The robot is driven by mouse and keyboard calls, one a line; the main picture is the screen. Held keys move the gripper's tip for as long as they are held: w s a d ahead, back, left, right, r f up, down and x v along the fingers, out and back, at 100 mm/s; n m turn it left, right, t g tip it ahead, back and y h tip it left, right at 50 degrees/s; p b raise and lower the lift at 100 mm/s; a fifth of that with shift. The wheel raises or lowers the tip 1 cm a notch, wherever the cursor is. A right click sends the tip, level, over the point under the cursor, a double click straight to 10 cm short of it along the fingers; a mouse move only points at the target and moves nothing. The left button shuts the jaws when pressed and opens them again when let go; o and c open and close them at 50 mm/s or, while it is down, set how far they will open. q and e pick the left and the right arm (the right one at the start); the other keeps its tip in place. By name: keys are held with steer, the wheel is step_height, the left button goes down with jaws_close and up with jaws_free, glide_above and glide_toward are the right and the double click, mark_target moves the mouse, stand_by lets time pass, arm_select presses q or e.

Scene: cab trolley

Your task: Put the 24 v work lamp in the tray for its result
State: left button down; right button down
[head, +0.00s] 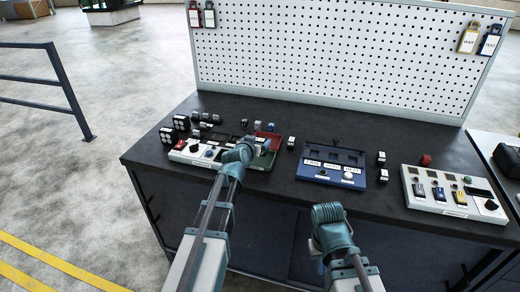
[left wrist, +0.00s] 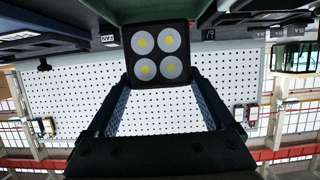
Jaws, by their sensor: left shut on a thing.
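My left gripper (left wrist: 161,80) is shut on a black square work lamp (left wrist: 158,48) with four round yellow-centred lights, seen in the left wrist view. In the head view my left wrist hangs over the right end of the white test panel (head: 205,152), and hides the lamp and the fingers. A red tray (head: 268,136) and a green tray (head: 263,161) sit just beside it. My right wrist is low in front of the bench; its fingers cannot be made out.
Several similar four-light lamps (head: 167,135) and small parts stand at the left of the dark bench (head: 290,195). A blue labelled holder (head: 330,180) lies mid-bench, and a white key panel (head: 450,206) is at right. A white pegboard (head: 335,50) closes the back.

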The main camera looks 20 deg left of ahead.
arm_select(q)
steer(key=shift+s+a+f, duration=0.1)
steer(key=shift+f, duration=0.1)
step_height(320, 180, down, 3)
steer(key=b, duration=0.3)
steer(key=shift+f+b, duration=0.15)
steer(key=shift+b, duration=0.2)
jaws_free()
